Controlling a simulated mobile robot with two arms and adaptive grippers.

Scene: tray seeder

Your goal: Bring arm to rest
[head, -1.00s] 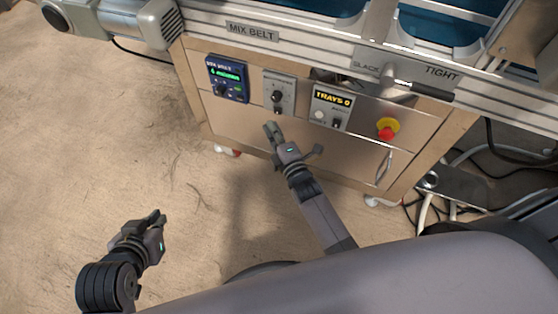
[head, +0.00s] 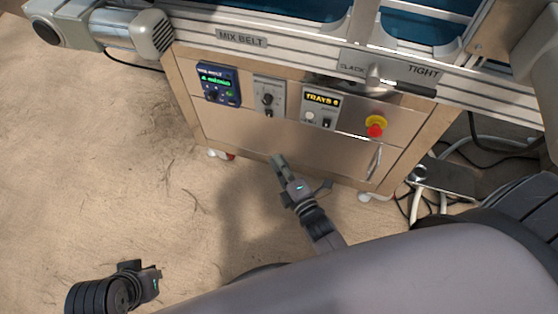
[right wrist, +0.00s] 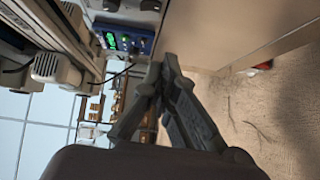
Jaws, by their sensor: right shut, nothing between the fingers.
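My right gripper (head: 279,160) is in the middle of the head view, in front of the lower part of the machine's control panel. Its fingers are shut with nothing between them; in the right wrist view the fingertips (right wrist: 166,72) meet. No contact with the panel shows. My left gripper (head: 153,280) is low at the left of the head view, over the bare floor and well apart from the machine. It is small and seen at an angle, so its finger opening is unclear.
The panel carries a blue display box (head: 218,84), a grey knob box (head: 268,97), a TRAYS counter (head: 320,108) and a red emergency stop (head: 376,125). A black-handled lever (head: 405,88) sits above, by SLACK and TIGHT labels. Cables (head: 440,200) lie at right. The left floor is clear.

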